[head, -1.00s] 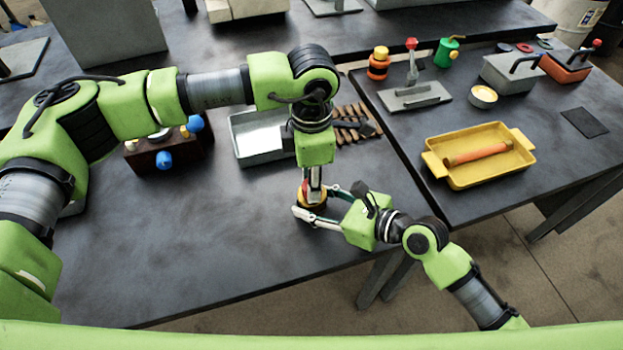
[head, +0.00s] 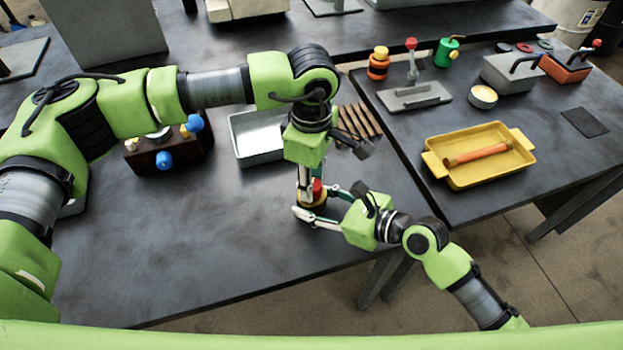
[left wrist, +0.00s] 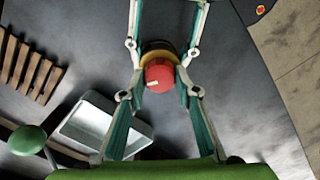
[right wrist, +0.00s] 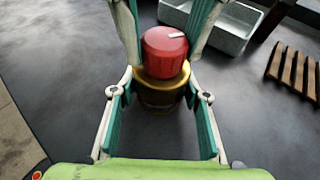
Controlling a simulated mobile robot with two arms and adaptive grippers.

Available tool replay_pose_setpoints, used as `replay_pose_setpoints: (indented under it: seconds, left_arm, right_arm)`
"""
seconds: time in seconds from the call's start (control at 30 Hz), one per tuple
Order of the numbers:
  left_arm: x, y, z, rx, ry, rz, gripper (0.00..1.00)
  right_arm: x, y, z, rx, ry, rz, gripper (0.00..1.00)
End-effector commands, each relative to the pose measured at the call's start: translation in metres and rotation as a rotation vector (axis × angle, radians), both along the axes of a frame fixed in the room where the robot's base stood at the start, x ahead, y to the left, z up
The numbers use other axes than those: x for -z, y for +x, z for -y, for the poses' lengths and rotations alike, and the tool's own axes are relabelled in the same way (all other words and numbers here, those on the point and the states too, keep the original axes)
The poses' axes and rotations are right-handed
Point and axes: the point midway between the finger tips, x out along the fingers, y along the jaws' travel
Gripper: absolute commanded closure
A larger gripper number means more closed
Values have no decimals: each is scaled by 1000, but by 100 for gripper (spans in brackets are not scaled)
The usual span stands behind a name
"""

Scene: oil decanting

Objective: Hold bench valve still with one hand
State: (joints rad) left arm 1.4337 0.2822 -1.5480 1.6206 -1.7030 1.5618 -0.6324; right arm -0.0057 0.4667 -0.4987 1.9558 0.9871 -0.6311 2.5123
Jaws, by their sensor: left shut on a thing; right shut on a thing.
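The bench valve (head: 316,188) stands upright on the dark bench, with a red knob (right wrist: 165,52) above a gold collar (right wrist: 162,86) and a dark base. My left gripper (head: 309,186) comes down from above and is shut on the red knob, which also shows in the left wrist view (left wrist: 159,75). My right gripper (head: 314,207) reaches in low from the right and is shut around the valve's body below the knob, at the gold collar. The fingers hide part of the valve in the head view.
A metal tray (head: 240,145) and a slatted wooden rack (head: 361,119) lie behind the valve. A brown block with blue knobs (head: 150,160) stands to the left. The front left bench is clear.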

Motion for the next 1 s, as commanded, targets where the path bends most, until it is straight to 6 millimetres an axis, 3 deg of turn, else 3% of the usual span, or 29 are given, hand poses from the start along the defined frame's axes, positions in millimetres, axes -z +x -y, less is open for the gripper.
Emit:
replay_pose_setpoints:
  seconds: [0.6, 1.0]
  left_arm:
    - [0, 1, 0, 583, 2, 1, 92]
    - [0, 1, 0, 881, 1, 0, 92]
  right_arm:
    - [0, 0, 0, 0, 0, 0, 92]
    - [0, 0, 0, 0, 0, 0, 92]
